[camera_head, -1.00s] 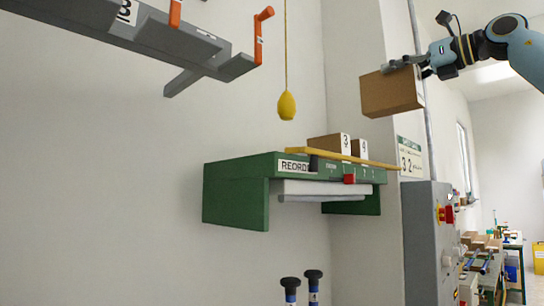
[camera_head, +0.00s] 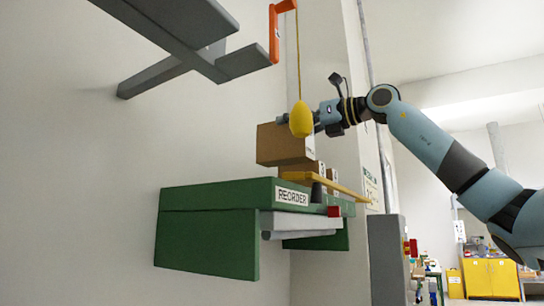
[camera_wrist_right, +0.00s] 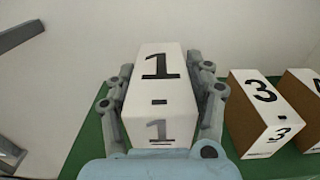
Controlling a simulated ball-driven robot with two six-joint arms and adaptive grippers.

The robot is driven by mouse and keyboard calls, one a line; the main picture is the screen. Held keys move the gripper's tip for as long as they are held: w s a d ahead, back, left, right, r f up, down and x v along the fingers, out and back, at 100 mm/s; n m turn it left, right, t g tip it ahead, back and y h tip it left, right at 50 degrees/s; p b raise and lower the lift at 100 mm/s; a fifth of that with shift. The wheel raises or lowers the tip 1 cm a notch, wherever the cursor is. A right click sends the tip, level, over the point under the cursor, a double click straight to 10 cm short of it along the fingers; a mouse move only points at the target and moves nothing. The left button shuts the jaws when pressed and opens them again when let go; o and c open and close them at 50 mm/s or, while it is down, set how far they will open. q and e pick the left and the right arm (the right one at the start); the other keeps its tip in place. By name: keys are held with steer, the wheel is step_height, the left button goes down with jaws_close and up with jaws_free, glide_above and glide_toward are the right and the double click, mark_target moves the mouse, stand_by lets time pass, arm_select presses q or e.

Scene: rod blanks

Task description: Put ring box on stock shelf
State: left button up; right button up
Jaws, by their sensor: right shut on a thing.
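A brown cardboard box (camera_head: 280,146) is held by my right gripper (camera_head: 318,122) just above the green wall shelf (camera_head: 215,197). In the right wrist view the box's white face (camera_wrist_right: 160,90) reads 1, and my right gripper's fingers (camera_wrist_right: 162,70) close on both its sides. The green shelf surface (camera_wrist_right: 88,148) shows below it. Whether the box touches the shelf cannot be told. My left gripper is not in view.
A box marked 3 (camera_wrist_right: 262,110) and another box (camera_wrist_right: 304,95) stand to the right on the shelf. A yellow bar (camera_head: 345,190) runs along its front. A yellow bob (camera_head: 301,120) hangs in front. A grey bracket (camera_head: 185,60) with an orange hook (camera_head: 274,35) is upper left.

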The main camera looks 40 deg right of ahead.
mark_target(274, 149)
steer(key=w+a+f, duration=0.2)
steer(key=a, duration=0.1)
steer(key=shift+w+a+p, duration=0.1)
steer(key=shift+w+p, duration=0.05)
steer(key=shift+p, duration=0.2)
steer(key=shift+a+f, duration=0.15)
steer(key=shift+a, duration=0.15)
steer(key=shift+f, duration=0.3)
step_height(274, 149, down, 3)
steer(key=shift+b, duration=0.8)
steer(key=shift+f, duration=0.35)
